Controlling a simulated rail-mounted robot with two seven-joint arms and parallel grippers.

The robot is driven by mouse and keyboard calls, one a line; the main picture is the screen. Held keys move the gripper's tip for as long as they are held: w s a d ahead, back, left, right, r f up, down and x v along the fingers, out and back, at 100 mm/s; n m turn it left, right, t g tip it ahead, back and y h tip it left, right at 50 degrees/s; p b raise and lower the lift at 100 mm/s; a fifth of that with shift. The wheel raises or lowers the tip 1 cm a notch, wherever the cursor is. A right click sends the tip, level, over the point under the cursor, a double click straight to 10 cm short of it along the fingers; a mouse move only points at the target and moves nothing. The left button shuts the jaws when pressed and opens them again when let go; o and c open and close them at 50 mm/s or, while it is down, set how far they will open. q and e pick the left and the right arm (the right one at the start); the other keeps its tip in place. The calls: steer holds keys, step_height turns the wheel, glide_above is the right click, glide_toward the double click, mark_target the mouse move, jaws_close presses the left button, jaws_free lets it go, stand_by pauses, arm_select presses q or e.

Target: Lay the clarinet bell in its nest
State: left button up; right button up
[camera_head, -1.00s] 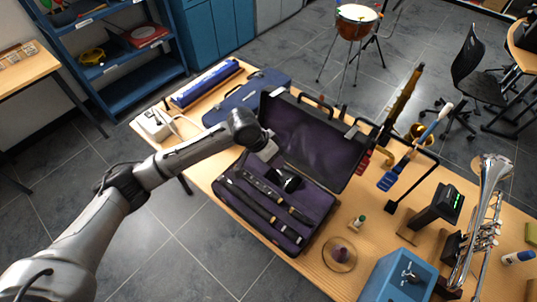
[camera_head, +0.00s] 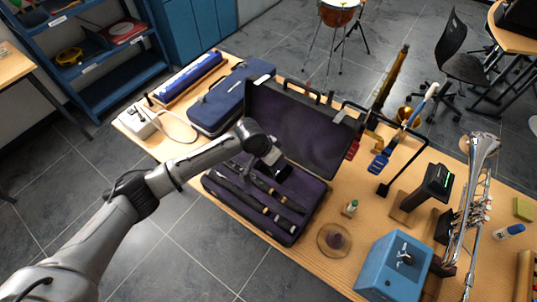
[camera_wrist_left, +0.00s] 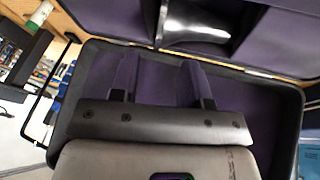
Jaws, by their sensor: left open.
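The clarinet bell (camera_wrist_left: 197,22), dark and glossy with a flared end, lies in a purple-lined recess at the top of the left wrist view. In the head view the bell (camera_head: 284,173) shows only partly beside my gripper. The open clarinet case (camera_head: 243,217) holds several long black clarinet pieces. My left gripper (camera_head: 272,160) is above the case, near the bell and the raised lid (camera_head: 305,130). In the left wrist view its two fingers (camera_wrist_left: 157,85) are apart with nothing between them, and apart from the bell. My right gripper is not in view.
A closed blue case (camera_head: 225,98) lies behind the clarinet case. A small bottle (camera_head: 350,208), a round wooden stand (camera_head: 334,240), a blue box (camera_head: 394,266) and a trumpet (camera_head: 470,205) stand to the right. The raised lid walls off the case's far side.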

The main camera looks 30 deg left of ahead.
mark_target(280, 177)
arm_select(q)
steer(key=x, duration=0.3)
steer(key=shift+d+f, duration=0.1)
steer(key=shift+f, duration=0.1)
steer(key=shift+w+f+b, duration=0.1)
steer(key=shift+f+b, duration=0.1)
steer(key=shift+b, duration=0.1)
steer(key=shift+d, duration=0.1)
steer(key=shift+c, duration=0.2)
jaws_close()
jaws_free()
